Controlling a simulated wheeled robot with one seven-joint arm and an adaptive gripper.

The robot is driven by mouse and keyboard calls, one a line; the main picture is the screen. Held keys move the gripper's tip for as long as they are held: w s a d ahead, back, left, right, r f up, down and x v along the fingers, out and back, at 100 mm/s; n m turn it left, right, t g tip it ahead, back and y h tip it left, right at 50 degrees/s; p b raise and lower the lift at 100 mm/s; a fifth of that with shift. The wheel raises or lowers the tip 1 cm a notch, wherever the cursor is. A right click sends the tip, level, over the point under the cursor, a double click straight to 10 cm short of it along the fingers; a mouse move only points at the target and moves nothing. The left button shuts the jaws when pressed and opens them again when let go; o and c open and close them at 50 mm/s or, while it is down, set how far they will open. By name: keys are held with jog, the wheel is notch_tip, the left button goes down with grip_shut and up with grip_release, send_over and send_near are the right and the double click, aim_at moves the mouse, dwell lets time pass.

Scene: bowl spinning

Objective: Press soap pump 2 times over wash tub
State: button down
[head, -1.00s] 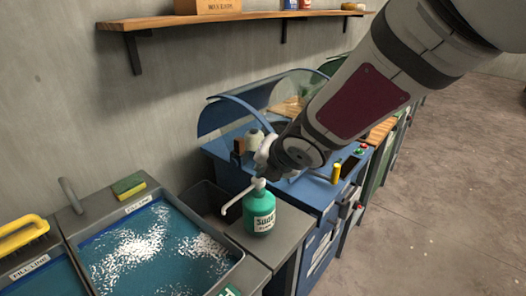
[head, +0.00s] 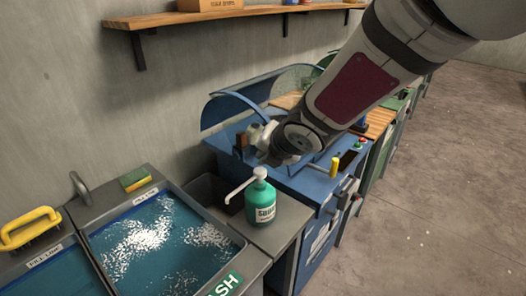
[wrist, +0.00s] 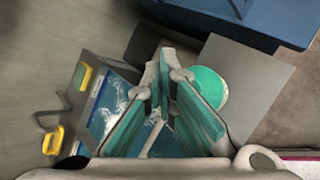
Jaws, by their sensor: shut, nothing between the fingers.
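The soap pump (head: 261,206) is a green bottle with a white pump head and a label. It stands upright on the grey ledge at the right side of the wash tub (head: 242,243), its white spout pointing left toward the tub. The tub holds blue water with white foam. My gripper (head: 262,146) is shut and empty, a little above and behind the pump head in the head view, apart from it. In the wrist view my gripper (wrist: 162,80) partly covers the green bottle (wrist: 209,88), and the pump head is mostly hidden.
A blue machine (head: 318,185) with a curved clear cover stands behind the bottle. A dark bin (head: 207,192) lies between it and the tub. A sponge (head: 135,179) and a yellow-handled brush (head: 30,225) are at left. A wooden shelf (head: 230,14) runs along the wall.

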jog(key=shift+s+r+p, duration=0.1)
jog(key=shift+r+p, duration=2.35)
jog(key=shift+p, duration=0.55)
